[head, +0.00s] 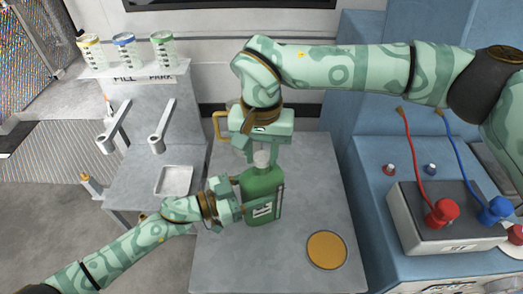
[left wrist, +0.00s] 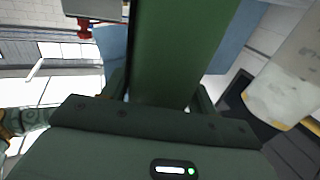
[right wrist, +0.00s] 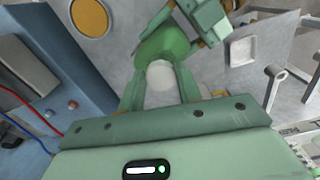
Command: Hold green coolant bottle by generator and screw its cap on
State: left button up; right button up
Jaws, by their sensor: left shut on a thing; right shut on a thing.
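The green coolant bottle (head: 262,195) stands upright on the grey bench (head: 225,250), a pale label on its front. It fills the middle of the left wrist view (left wrist: 180,50). My left gripper (head: 244,197) is shut on the bottle's body from the left. The white cap (head: 262,158) is at the top of the bottle, and it also shows in the right wrist view (right wrist: 161,76). My right gripper (head: 262,151) is above the bottle, pointing down, its fingers shut on the cap. I cannot tell how tightly the cap sits on the neck.
A round orange disc (head: 327,250) lies on the bench at front right. A yellow-handled thing (head: 221,124) is partly hidden behind my right gripper. To the right, a blue machine (head: 365,150) bears a grey box with red and blue clamps. Several jars and a tray (head: 174,181) are left.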

jog(key=shift+f, duration=0.4)
